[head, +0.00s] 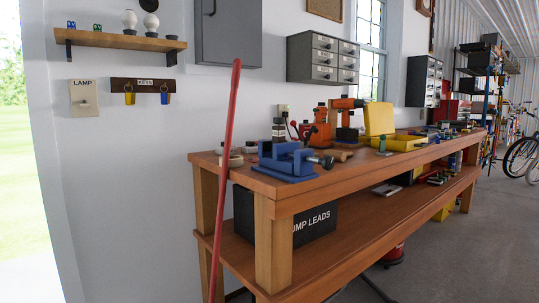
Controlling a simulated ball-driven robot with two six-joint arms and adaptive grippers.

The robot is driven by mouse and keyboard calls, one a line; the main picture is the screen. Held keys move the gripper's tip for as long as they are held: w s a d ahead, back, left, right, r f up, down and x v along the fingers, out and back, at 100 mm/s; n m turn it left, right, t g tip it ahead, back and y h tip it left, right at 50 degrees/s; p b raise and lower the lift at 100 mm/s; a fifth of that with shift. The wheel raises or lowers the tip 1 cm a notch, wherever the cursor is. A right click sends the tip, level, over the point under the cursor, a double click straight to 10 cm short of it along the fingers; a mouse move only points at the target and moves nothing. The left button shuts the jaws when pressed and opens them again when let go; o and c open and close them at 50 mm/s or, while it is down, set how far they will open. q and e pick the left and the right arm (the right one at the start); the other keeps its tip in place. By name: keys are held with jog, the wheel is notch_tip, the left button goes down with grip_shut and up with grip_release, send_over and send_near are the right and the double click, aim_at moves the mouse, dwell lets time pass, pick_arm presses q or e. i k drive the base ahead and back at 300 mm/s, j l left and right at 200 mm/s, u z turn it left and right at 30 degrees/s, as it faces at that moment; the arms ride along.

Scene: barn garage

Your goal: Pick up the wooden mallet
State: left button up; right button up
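A light-brown wooden piece (338,155), which looks like part of the wooden mallet, lies on the workbench top (290,192) just behind and right of the blue vise (288,166). The vise partly hides it, so I cannot make out its whole shape. Neither of my grippers is in the head view.
A red pole (227,165) leans at the bench's left end. Orange drills (318,132) and a yellow open case (380,122) stand farther along the top. A black box (310,226) sits on the lower shelf. The floor (480,245) at right is mostly clear.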

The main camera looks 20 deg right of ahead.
aim_at(338, 156)
jog(key=i+l+u, duration=0.1)
jog(key=l+u, duration=0.4)
jog(key=l, duration=0.15)
jog(key=l+u, duration=0.45)
jog(key=l, duration=0.25)
jog(key=k+l+u, duration=0.1)
jog(key=l+u, duration=0.4)
jog(key=l, duration=0.2)
